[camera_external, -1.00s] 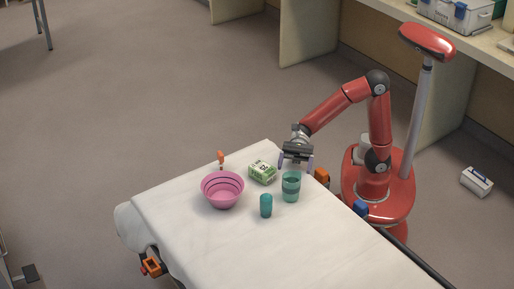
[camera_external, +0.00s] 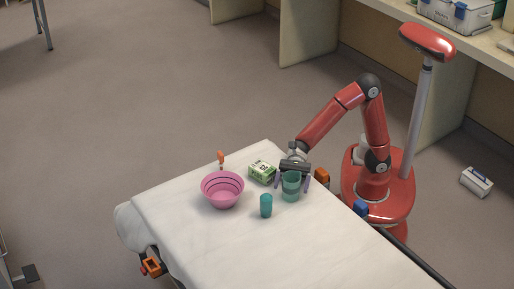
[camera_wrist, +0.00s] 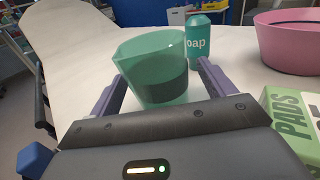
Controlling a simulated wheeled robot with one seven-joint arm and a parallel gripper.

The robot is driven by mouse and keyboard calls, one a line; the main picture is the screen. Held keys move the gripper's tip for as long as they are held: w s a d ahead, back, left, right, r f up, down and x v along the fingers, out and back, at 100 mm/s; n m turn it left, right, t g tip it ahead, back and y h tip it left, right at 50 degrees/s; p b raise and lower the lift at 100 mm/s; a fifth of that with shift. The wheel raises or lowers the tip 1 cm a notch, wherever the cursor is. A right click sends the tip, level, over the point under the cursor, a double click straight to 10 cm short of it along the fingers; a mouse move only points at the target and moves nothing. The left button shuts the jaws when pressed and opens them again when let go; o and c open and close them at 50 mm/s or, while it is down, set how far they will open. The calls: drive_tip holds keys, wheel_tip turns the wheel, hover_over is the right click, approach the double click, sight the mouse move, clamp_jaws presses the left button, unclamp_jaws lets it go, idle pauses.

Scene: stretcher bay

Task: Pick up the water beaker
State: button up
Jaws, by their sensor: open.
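The water beaker (camera_external: 291,187) is a translucent green cup with a darker lower part, standing upright on the white-covered stretcher (camera_external: 240,254). In the wrist view the beaker (camera_wrist: 153,68) stands between and slightly beyond my finger tips. My gripper (camera_external: 292,182) is open, with one finger on each side of the beaker in the external view. In the wrist view my gripper (camera_wrist: 158,84) has its two purple-grey fingers left and right of the beaker. I cannot tell whether either finger touches it.
A teal soap bottle (camera_external: 266,205) stands close to the beaker, beyond the right finger in the wrist view (camera_wrist: 197,38). A pink bowl (camera_external: 222,190), a green-and-white pads box (camera_external: 262,172) and a small orange-topped item (camera_external: 221,159) are nearby. The stretcher's front is clear.

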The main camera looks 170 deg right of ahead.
drive_tip(key=c, duration=1.1)
drive_tip(key=shift+r, duration=0.15)
drive_tip(key=shift+c, duration=0.2)
